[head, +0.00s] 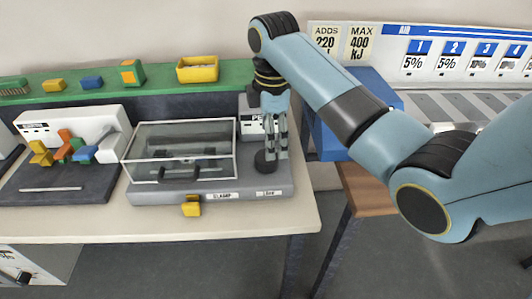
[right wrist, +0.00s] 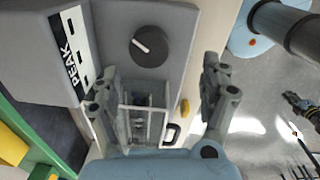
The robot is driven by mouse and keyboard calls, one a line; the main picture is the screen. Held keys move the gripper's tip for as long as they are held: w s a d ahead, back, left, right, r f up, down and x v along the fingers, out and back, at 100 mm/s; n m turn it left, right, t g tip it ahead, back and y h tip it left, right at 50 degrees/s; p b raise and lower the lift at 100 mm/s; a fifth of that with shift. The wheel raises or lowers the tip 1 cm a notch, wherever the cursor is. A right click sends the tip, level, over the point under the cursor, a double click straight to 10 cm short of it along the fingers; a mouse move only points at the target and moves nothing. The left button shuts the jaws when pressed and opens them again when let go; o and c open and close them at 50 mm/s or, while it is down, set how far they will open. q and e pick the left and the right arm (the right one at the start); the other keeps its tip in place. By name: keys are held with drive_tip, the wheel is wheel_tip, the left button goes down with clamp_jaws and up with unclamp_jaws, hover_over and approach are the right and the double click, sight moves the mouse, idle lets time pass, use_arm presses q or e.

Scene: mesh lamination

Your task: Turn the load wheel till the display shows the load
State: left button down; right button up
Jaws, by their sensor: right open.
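The load wheel is a dark round knob (right wrist: 150,46) with a white pointer mark, on a grey housing in the right wrist view. In the head view the dark wheel (head: 263,161) shows partly behind my fingers, near the label LOAD. My right gripper (head: 274,140) points down at the wheel. In the right wrist view its fingers (right wrist: 163,95) are spread apart, with nothing seen held between them. The display unit (head: 248,122) stands behind, partly covered by my gripper. Its white face (right wrist: 71,48) shows PEAK at a slant; no reading is legible. My left gripper is not seen.
A clear-lidded box (head: 181,148) sits left of the wheel on the same grey base (head: 215,199). A yellow block (head: 191,208) is at the base's front edge. A tester with coloured levers (head: 62,150) stands farther left. A green shelf (head: 150,80) runs behind.

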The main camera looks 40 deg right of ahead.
drive_tip(key=shift+n, duration=0.8)
drive_tip(key=f, duration=0.2)
drive_tip(key=w+f, duration=0.1)
drive_tip(key=f, duration=0.2)
drive_tip(key=w+f, duration=0.1)
drive_tip(key=f, duration=0.2)
drive_tip(key=c, duration=1.2)
drive_tip(key=shift+o, duration=0.2)
